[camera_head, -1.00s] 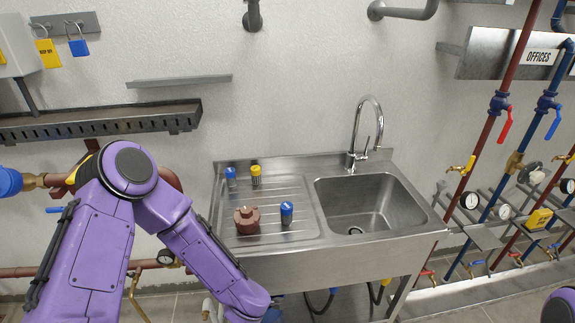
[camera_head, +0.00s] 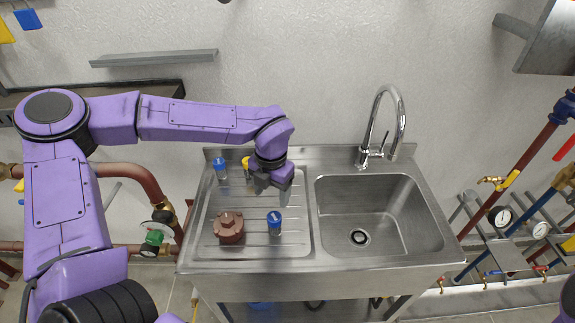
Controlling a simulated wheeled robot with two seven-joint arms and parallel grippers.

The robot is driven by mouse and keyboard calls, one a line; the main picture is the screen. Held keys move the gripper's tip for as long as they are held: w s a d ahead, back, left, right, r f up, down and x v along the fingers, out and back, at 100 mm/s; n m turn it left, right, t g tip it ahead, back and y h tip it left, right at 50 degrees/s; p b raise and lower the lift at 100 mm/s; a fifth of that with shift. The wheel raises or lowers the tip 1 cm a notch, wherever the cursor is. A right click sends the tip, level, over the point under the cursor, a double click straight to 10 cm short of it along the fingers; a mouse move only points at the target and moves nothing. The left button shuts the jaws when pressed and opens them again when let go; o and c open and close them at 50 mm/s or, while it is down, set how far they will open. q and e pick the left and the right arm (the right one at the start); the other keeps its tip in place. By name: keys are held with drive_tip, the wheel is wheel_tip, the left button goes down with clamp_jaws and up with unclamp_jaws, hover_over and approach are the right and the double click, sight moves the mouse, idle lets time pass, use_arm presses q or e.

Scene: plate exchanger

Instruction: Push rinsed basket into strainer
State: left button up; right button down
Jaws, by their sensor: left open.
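My left gripper (camera_head: 268,184) is open and empty above the back right part of the sink's ribbed drainboard, pointing down. A brown round part with a top knob, perhaps the strainer cap (camera_head: 229,227), sits at the front left of the drainboard. A small blue-topped cylinder (camera_head: 274,222) stands to its right. Another blue-topped cylinder (camera_head: 220,167) stands at the back left, and a yellow-topped one (camera_head: 246,166) is beside it, partly hidden by my gripper. I cannot tell which of these is the basket. No strainer body can be made out. My right gripper is out of view.
The steel sink basin (camera_head: 372,208) on the right is empty, with a tall chrome faucet (camera_head: 388,125) behind it. Red and blue pipes with valves (camera_head: 495,183) stand at the right. A wall shelf (camera_head: 155,58) is at the back left.

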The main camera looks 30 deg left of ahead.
sight(274, 217)
use_arm(q)
drive_tip(key=f+b, duration=0.2)
drive_tip(key=b, duration=0.1)
drive_tip(key=shift+s+d+b, duration=0.1)
drive_tip(key=shift+s+b, duration=0.2)
drive_tip(key=shift+s, duration=0.05)
drive_tip(key=f+b, duration=0.1)
drive_tip(key=f, duration=0.1)
drive_tip(key=f+b, duration=0.2)
drive_tip(key=w+f+b, duration=0.1)
drive_tip(key=f+b, duration=0.1)
drive_tip(key=f, duration=0.1)
drive_tip(key=shift+f, duration=0.1)
drive_tip(key=shift+s+f, duration=0.25)
drive_tip(key=shift+w, duration=0.1)
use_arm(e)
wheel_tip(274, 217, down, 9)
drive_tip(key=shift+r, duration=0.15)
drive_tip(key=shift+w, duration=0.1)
use_arm(q)
drive_tip(key=c, duration=1)
